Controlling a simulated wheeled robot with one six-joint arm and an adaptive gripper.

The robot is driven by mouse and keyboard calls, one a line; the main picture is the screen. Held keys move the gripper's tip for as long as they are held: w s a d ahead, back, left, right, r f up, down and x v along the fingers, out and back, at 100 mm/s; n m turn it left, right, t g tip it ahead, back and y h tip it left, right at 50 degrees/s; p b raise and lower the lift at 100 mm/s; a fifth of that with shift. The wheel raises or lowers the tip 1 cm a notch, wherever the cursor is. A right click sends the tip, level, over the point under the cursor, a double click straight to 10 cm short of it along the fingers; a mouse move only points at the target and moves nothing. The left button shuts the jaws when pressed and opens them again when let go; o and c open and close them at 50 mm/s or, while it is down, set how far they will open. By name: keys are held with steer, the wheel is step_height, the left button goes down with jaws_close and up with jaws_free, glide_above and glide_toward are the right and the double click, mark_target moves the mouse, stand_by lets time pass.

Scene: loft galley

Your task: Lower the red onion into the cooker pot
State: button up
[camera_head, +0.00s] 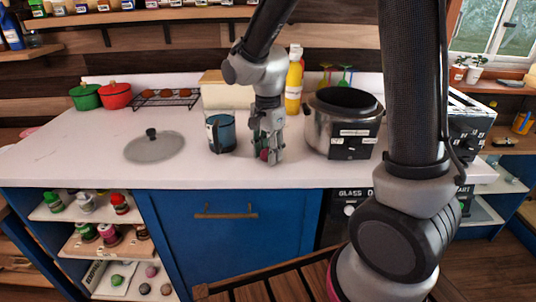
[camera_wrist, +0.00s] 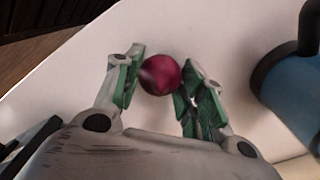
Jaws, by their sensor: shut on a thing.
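The red onion (camera_wrist: 160,75) sits between the green-padded fingertips of my gripper (camera_wrist: 156,92) in the wrist view. In the head view my gripper (camera_head: 267,152) points down at the counter, shut on the onion (camera_head: 264,155), which is mostly hidden by the fingers. The onion is at or just above the white counter; I cannot tell whether it touches. The cooker pot (camera_head: 343,125), silver with a dark open top and a label on its front, stands on the counter to the right of my gripper. Its interior looks dark and its contents cannot be seen.
A blue jug (camera_head: 221,133) stands close to the left of my gripper and shows in the wrist view (camera_wrist: 295,85). A glass lid (camera_head: 154,146) lies further left. A yellow bottle (camera_head: 294,85) stands behind, between gripper and pot. Green (camera_head: 86,97) and red (camera_head: 116,95) pots stand back left.

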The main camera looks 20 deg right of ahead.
steer(key=r, duration=0.9)
steer(key=shift+d+r, duration=0.2)
steer(key=w+d+r, duration=0.1)
steer(key=d+r, duration=0.4)
steer(key=d, duration=0.7)
steer(key=w+d+r, duration=0.2)
steer(key=d+r, duration=0.3)
steer(key=d, duration=0.7)
steer(key=shift+d, duration=0.4)
steer(key=shift+f, duration=4.6)
steer(key=shift+f, duration=0.1)
